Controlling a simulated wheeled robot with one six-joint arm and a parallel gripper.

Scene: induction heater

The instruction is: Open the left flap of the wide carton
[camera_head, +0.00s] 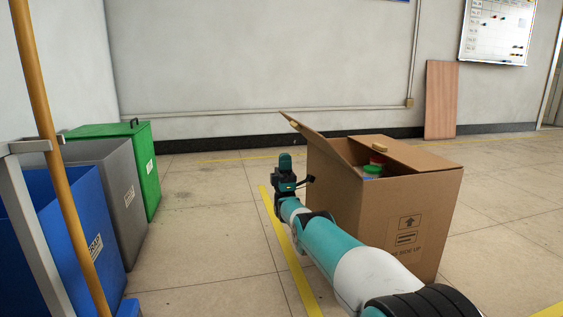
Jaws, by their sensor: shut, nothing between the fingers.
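The wide carton (395,215) is a brown cardboard box standing on the floor right of centre. Its left flap (322,138) is raised and slopes up and outward to the left from the rim. Another flap (379,146) at the back also shows. Inside are a green thing (372,170) and a red thing, partly hidden by the walls. My gripper (309,181) is at the end of my teal and white arm, close to the carton's left side, below the raised flap. It is small and shut, with nothing held. I cannot tell whether it touches the carton.
Blue (75,225), grey (118,190) and green (135,160) bins stand on the left. A wooden pole (55,150) rises at the near left. A wooden board (441,100) leans on the back wall. The floor behind the carton is clear.

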